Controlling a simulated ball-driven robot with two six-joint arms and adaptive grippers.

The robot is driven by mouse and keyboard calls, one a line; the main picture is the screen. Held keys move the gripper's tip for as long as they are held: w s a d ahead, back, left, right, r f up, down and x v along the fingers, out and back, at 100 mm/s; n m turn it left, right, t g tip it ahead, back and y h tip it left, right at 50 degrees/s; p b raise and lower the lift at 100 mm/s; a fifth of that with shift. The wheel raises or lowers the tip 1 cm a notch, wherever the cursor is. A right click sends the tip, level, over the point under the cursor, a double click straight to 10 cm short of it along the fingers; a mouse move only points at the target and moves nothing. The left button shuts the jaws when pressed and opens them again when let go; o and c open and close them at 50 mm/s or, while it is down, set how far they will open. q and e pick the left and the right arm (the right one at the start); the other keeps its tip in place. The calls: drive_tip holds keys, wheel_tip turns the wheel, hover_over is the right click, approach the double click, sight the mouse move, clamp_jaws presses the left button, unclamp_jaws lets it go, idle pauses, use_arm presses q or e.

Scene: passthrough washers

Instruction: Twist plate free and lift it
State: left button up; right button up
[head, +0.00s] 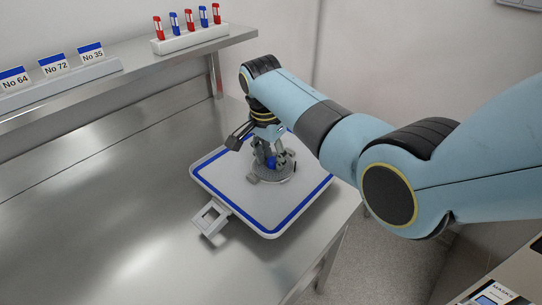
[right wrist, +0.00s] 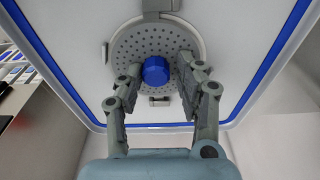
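The plate is a round grey perforated disc (right wrist: 150,43) with a blue knob (right wrist: 156,71) at its middle. It lies on a white board with a blue border line (head: 228,172), and a light ring runs around part of its edge in the right wrist view. In the head view the plate (head: 284,177) is partly hidden by my right gripper (head: 271,161), which points down over it. In the right wrist view the right gripper's fingers (right wrist: 160,68) stand apart on either side of the knob, with a gap visible on the right. My left gripper is not in view.
A white square-framed piece (head: 211,219) sticks out at the board's front left. The steel bench (head: 110,215) is bare to the left. A shelf behind holds number cards (head: 55,65) and a rack (head: 190,40) of red and blue tubes. The bench ends at the right.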

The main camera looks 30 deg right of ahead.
drive_tip(key=shift+s+f, duration=0.15)
drive_tip(key=shift+s, duration=0.05)
clamp_jaws()
drive_tip(key=shift+n+p, duration=0.5)
drive_tip(key=shift+n, duration=0.1)
drive_tip(key=shift+s+n+p, duration=0.1)
drive_tip(key=shift+n+p, duration=0.7)
drive_tip(key=shift+n, duration=0.5)
drive_tip(key=shift+f+n+t+y+p, duration=0.15)
drive_tip(key=shift+n+p, duration=0.3)
drive_tip(key=shift+n, duration=0.45)
drive_tip(key=shift+n+t+y+p, duration=0.15)
drive_tip(key=shift+n+p, duration=0.3)
drive_tip(key=shift+n, duration=0.45)
